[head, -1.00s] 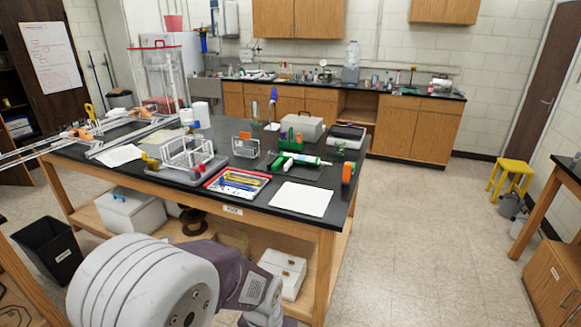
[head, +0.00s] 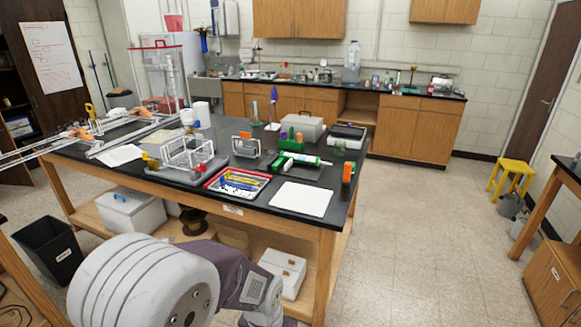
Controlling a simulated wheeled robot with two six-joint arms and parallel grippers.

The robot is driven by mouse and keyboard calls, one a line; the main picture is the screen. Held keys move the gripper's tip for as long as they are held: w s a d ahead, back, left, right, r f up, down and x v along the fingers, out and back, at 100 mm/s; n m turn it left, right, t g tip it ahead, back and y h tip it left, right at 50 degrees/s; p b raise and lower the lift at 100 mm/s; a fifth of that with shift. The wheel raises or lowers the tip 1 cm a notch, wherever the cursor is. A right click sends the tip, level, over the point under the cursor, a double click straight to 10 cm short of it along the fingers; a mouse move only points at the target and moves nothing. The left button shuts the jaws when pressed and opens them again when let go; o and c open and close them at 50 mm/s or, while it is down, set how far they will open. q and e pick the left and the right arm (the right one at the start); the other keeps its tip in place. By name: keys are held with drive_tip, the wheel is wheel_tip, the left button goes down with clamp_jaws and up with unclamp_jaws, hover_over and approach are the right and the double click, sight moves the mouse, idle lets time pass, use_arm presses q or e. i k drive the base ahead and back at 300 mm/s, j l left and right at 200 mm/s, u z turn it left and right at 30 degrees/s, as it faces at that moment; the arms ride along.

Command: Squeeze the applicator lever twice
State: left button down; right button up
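The applicator appears to be the green and white tube-shaped tool (head: 304,160) lying on the black-topped workbench (head: 225,208), right of centre. Its lever is too small to make out. A large pale arm link of mine fills the lower left and middle of the head view, in front of the bench. Neither of my grippers shows, so their distance from the applicator cannot be told.
On the bench, a white sheet (head: 301,199) and a red-rimmed tray (head: 238,183) lie near the front edge. A wire rack (head: 187,155) stands to their left. A black bin (head: 48,250) is on the floor at left.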

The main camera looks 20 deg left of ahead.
sight(289, 165)
drive_tip(key=i+u, duration=0.15)
drive_tip(key=i, duration=0.35)
drive_tip(key=i+l+u, duration=0.2)
drive_tip(key=i, duration=0.25)
drive_tip(key=i+l+u, duration=0.15)
drive_tip(key=i, duration=0.3)
drive_tip(key=i+l+u, duration=0.15)
drive_tip(key=i+l, duration=0.15)
drive_tip(key=i, duration=0.15)
